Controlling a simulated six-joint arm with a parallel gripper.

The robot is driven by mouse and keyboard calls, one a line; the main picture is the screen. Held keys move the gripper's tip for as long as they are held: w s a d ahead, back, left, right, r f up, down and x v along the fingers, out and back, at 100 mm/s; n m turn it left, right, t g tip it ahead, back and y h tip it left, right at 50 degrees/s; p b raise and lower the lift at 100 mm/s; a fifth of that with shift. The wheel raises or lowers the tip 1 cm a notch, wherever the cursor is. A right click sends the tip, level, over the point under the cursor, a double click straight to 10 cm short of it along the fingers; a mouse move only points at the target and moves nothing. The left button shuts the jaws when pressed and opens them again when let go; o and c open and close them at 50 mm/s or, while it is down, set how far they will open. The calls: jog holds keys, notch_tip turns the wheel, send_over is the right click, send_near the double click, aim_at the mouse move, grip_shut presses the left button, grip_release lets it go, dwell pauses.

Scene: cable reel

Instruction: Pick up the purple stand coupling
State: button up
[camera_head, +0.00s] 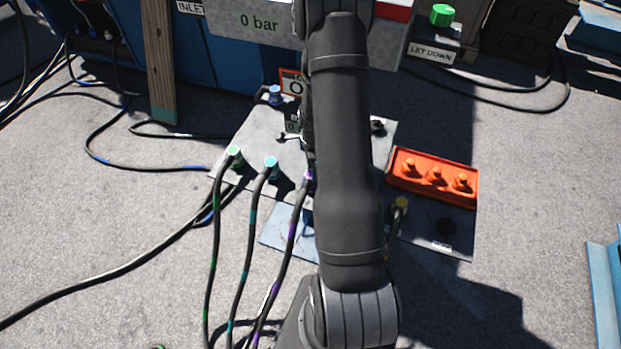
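The purple stand coupling (309,177) shows only in part, at the top of a black hose with purple bands (291,231). It meets the grey plate close beside the left edge of my dark arm, which hides part of it. A green coupling (233,152) and a teal coupling (271,163) stand to its left, each on its own hose. A yellow coupling (401,203) stands to the right of my arm. My gripper cannot be made out; my arm covers the middle of the view.
An orange tray (433,191) with several orange pegs lies right of my arm. A grey box reading "0 bar" (258,43) stands behind the plate. A wooden plank (159,62) leans at the back left. Loose hoses (110,272) cross the left floor. The right floor is mostly clear.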

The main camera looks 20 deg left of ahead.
jog(key=f, duration=0.5)
jog(key=shift+s, duration=0.25)
jog(key=shift+r, duration=0.15)
jog(key=c, duration=1.1)
